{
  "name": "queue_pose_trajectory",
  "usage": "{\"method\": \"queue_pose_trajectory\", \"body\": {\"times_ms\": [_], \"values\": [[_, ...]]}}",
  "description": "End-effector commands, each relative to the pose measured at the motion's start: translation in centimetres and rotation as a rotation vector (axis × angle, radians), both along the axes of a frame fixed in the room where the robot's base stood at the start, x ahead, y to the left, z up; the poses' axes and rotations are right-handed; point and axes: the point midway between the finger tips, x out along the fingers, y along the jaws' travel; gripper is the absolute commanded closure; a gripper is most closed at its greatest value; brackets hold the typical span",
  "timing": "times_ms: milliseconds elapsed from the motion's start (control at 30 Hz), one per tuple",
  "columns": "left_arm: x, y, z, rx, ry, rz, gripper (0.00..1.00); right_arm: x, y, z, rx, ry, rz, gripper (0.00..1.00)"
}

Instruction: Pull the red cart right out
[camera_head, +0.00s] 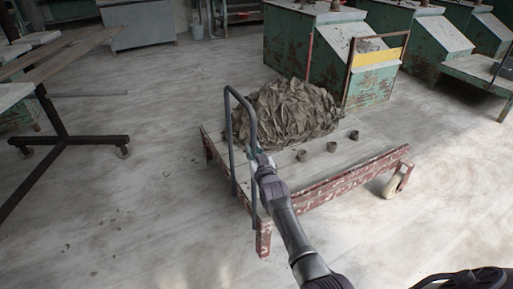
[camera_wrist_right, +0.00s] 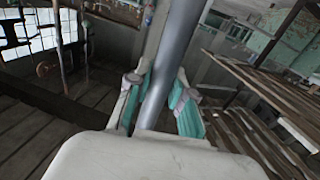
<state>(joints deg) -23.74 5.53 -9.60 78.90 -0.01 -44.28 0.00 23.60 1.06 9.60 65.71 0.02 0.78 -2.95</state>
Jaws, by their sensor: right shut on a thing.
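The red cart (camera_head: 340,184) is a low flatbed with a chipped red frame and a grey deck. It stands on the open floor in the head view, with green cabinets behind it. Its dark tubular handle (camera_head: 229,130) rises at the left end. My right gripper (camera_head: 257,160) is at the handle. In the right wrist view the handle's grey bar (camera_wrist_right: 176,65) runs between the fingers of my right gripper (camera_wrist_right: 160,100), which are shut on it. A heap of clay trimmings (camera_head: 290,110) and several small clay pieces (camera_head: 331,147) lie on the deck. My left gripper is not in view.
Green cabinets (camera_head: 290,45) stand close behind the cart. A dark-legged table (camera_head: 62,128) on casters stands at the left. The floor between the table and the cart is clear, as is the floor in front.

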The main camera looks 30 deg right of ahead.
Motion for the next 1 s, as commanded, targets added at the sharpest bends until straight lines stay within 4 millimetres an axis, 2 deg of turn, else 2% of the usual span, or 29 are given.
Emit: {"method": "queue_pose_trajectory", "body": {"times_ms": [367,400,533,867,1000], "values": [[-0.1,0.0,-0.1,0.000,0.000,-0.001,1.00,0.0,0.5,-0.2,0.002,0.002,0.005,1.00],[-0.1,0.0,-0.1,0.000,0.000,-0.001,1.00,0.0,0.5,-0.2,0.002,0.002,0.005,0.72],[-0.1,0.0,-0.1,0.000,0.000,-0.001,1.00,0.0,0.4,-0.1,0.002,0.001,0.004,0.53],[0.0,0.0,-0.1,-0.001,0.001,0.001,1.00,-0.2,0.3,0.0,0.001,0.000,0.002,0.53],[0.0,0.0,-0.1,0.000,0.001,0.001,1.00,-1.4,0.5,-0.2,0.001,0.001,0.002,0.53]]}}
